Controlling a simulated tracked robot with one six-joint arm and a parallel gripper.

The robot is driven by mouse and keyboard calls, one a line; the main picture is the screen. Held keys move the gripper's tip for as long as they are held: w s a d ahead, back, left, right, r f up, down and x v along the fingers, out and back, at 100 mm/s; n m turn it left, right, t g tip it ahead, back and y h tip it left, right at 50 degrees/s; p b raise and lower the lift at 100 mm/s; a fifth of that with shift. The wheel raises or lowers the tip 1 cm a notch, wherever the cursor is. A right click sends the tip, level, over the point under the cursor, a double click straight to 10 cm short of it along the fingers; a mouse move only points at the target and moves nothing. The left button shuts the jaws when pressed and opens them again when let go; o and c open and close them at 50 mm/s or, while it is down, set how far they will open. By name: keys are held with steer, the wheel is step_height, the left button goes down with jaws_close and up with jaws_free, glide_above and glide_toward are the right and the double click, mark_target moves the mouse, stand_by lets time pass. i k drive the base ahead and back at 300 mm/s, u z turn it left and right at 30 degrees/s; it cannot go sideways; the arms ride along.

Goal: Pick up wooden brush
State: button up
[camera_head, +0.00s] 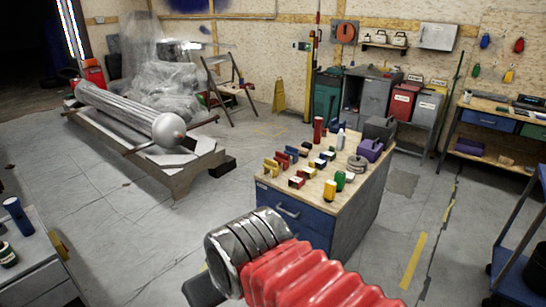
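I cannot make out a wooden brush for certain. Many small items stand on the wooden top of a blue workbench (268,192) in the middle, too small to name one as the brush. My arm, with a red ribbed sleeve and a silver ringed joint, reaches in from the bottom and covers the floor in front of the bench. A dark grey part shows beside the joint at the lower left. No gripper fingers show, so whether it is open or holds anything is hidden.
A long metal cylinder (128,112) lies on a low platform at left. A grey cabinet (40,272) with a blue can stands at lower left. A blue trolley (510,262) stands at right. Grey floor (135,225) is open between platform and bench. A yellow floor sign (279,95) stands by the wall.

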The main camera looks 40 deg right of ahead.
mark_target(304, 152)
steer(key=u, duration=0.2)
steer(key=k, duration=0.4)
steer(key=u, duration=0.05)
steer(key=i, duration=1.7)
steer(key=z, duration=0.35)
steer(key=i, duration=1.55)
steer(key=z, duration=0.45)
steer(key=i, duration=0.85)
steer(key=z, duration=0.45)
steer(key=i, duration=0.9)
steer(key=z, duration=0.4)
